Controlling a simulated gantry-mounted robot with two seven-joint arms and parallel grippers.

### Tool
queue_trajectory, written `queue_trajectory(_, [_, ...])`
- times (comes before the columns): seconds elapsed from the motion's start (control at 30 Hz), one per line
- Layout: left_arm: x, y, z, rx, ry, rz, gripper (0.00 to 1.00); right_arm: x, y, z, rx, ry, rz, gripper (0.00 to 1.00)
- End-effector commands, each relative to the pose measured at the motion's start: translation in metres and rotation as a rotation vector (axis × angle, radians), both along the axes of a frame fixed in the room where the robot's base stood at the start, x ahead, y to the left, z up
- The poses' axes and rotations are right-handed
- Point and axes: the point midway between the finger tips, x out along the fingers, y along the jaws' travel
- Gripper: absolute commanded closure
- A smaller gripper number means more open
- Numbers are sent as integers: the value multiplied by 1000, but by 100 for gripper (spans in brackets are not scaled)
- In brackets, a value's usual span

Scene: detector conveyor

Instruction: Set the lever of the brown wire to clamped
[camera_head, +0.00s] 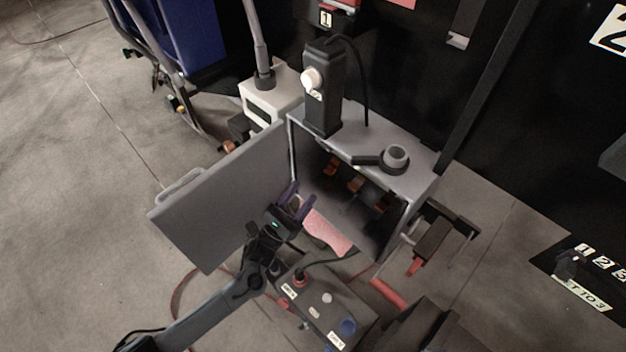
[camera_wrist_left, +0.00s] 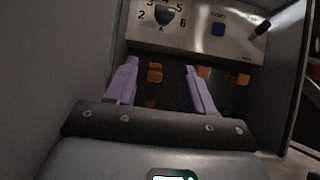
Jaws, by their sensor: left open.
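A grey box (camera_head: 415,183) stands open, and orange levers show in its dark interior. In the head view one orange lever (camera_head: 331,167) is near the left inside wall. In the left wrist view, orange levers (camera_wrist_left: 154,73) and (camera_wrist_left: 243,79) sit below a control panel. I cannot make out the brown wire or tell which lever belongs to it. My left gripper (camera_head: 296,203) is at the box opening, beside the open door. Its two purple fingers (camera_wrist_left: 160,78) are apart with nothing between them, pointing at the levers. My right gripper is not in view.
The grey door (camera_head: 215,200) stands open left of my left gripper. A pink sheet (camera_head: 327,233) lies at the opening's lower edge. A dark button box (camera_head: 322,300) with a cable stands in front. A silver panel (camera_wrist_left: 190,25) with a numbered dial is above the levers.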

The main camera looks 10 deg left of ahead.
Motion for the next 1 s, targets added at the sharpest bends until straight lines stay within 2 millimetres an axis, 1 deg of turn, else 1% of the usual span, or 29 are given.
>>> queue_trajectory(0.03, [-6,4,1,1,2,0,47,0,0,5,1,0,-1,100])
queue_trajectory(0.2, [-16,11,0,0,0,0,47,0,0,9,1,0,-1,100])
queue_trajectory(0.57, [-19,13,0,-1,-1,0,47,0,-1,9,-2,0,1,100])
queue_trajectory(0.67, [-20,13,-1,-1,1,0,47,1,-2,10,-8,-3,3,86])
queue_trajectory(0.7, [-21,13,-1,-3,5,0,47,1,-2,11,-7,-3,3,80])
queue_trajectory(0.8, [-29,12,-7,-14,28,2,47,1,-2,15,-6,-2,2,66])
queue_trajectory(0.87, [-38,11,-12,-29,57,5,47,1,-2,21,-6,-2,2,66])
queue_trajectory(0.97, [-64,9,-20,-96,146,17,47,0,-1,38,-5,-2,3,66])
queue_trajectory(1.0, [-75,8,-21,-144,203,24,47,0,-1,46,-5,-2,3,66])
